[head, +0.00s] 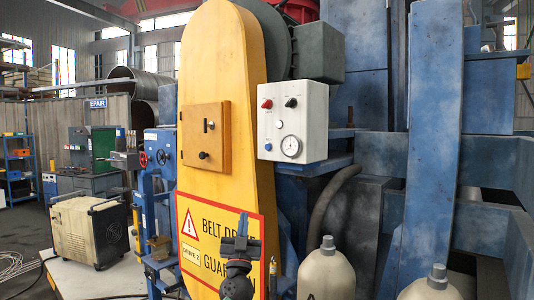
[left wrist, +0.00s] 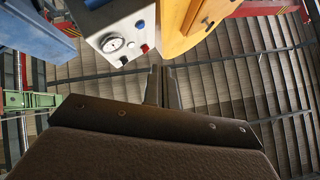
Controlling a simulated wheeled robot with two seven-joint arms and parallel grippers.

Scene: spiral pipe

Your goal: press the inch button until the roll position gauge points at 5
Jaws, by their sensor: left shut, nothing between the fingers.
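A white control box (head: 292,121) is mounted right of the yellow belt guard. Its face has a red button (head: 267,104), a black knob (head: 291,102), small pale controls and a round white gauge (head: 290,145). I cannot read which control is the inch button, nor the gauge's number. The left wrist view shows the box tilted, with the gauge (left wrist: 114,43) and a red control (left wrist: 145,48). My left gripper (head: 243,219) is shut and empty, below the box in front of the guard's sign, apart from the box. It also shows in the left wrist view (left wrist: 161,71). My right gripper is out of view.
The yellow belt guard (head: 222,80) carries a small hatch box (head: 204,137) and a warning sign (head: 196,245). Two pale bottles (head: 326,274) stand at the lower right. A dark hose (head: 331,200) hangs below the control box. Blue machinery fills the right.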

